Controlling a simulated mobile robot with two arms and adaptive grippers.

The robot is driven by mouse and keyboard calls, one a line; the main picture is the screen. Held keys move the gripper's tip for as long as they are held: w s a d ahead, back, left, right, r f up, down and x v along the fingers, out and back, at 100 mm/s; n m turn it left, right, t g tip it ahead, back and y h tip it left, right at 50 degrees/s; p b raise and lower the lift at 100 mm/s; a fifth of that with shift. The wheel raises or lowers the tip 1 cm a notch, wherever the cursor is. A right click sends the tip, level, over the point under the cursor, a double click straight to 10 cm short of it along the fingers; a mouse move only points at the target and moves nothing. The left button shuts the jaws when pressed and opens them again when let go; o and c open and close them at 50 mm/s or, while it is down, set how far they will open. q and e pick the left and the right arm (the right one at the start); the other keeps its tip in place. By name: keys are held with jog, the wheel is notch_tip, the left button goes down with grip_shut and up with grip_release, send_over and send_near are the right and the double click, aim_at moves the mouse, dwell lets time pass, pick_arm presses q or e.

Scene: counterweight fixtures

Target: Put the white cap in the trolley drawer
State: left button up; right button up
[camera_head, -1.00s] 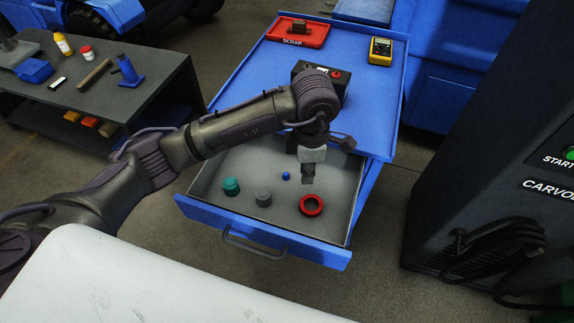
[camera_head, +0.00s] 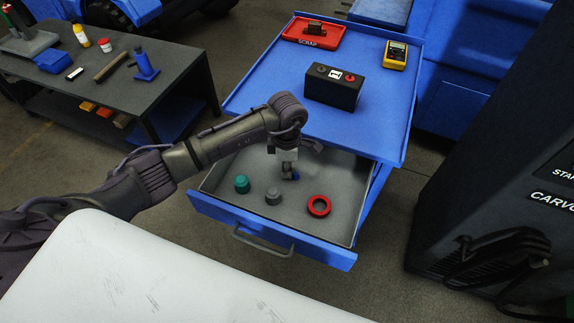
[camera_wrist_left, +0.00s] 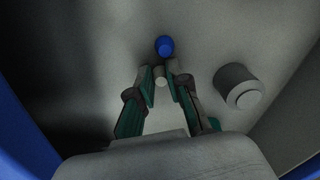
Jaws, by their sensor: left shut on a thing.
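The blue trolley's drawer (camera_head: 262,228) is pulled open, with a grey floor inside. My left gripper (camera_head: 289,173) is inside the drawer area, over its middle, pointing down. In the left wrist view the gripper (camera_wrist_left: 161,78) is shut on a small white cap (camera_wrist_left: 160,82), which sits between the fingertips. The cap is hidden in the head view. I cannot tell whether it touches the drawer floor. My right gripper is not in view.
The drawer also holds a teal piece (camera_head: 242,184), a grey piece (camera_head: 273,196) and a red ring (camera_head: 319,206). On the trolley top are a black box (camera_head: 333,88), a red scrap tray (camera_head: 296,36) and a yellow meter (camera_head: 396,54). A dark cabinet (camera_head: 490,190) stands to the right.

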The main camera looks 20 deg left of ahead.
pick_arm(q)
jog(key=shift+f+b, duration=0.2)
jog(key=shift+b, duration=0.1)
jog(key=o, duration=0.6)
jog(key=shift+r, duration=0.1)
jog(key=shift+r+p, duration=0.15)
jog(key=shift+p, duration=0.15)
jog(key=shift+r, duration=0.3)
notch_tip(320, 180, up, 11)
jog(key=shift+r+b, duration=0.2)
jog(key=shift+b, duration=0.15)
jog(key=shift+s+f, duration=0.1)
